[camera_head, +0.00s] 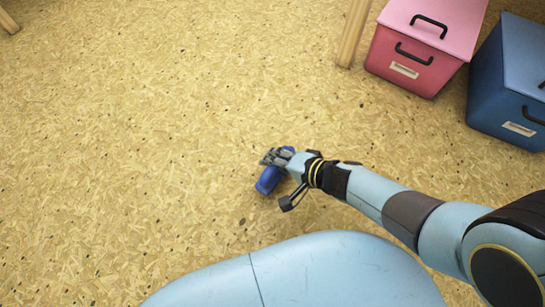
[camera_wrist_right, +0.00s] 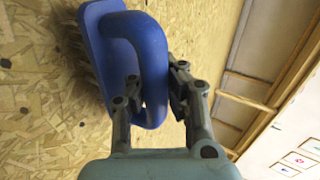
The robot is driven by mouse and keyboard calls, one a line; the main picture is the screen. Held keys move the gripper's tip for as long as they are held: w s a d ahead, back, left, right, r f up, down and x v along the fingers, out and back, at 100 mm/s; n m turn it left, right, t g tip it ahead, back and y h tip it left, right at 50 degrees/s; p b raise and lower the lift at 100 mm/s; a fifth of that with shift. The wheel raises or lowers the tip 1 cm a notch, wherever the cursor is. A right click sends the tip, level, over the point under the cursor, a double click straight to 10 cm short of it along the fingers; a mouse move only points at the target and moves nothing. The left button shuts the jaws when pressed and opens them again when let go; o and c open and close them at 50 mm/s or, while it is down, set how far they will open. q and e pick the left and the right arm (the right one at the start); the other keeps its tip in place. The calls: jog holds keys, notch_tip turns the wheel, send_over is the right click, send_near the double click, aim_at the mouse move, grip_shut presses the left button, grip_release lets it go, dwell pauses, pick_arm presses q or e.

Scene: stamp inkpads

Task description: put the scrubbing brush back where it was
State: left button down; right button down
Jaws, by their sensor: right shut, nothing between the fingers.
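The blue scrubbing brush (camera_head: 268,181) is at my right gripper (camera_head: 275,157) in the head view, above the chipboard floor or close to it; I cannot tell which. In the right wrist view the brush (camera_wrist_right: 155,62) has a thick loop handle, and its bristle side faces left. There the fingers of my right gripper (camera_wrist_right: 152,88) overlap the handle, one finger in front of the loop's opening and one at its right side. The gripper is shut with nothing between its fingers. My left gripper is not in view.
A pink drawer box (camera_head: 405,68) and a blue drawer box (camera_head: 502,95) stand at the top right. A wooden leg (camera_head: 354,32) is beside the pink box. The floor (camera_head: 130,130) to the left is clear.

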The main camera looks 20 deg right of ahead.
jog(key=shift+f, duration=0.45)
jog(key=c, duration=1.4)
grip_release()
jog(key=shift+s, duration=0.1)
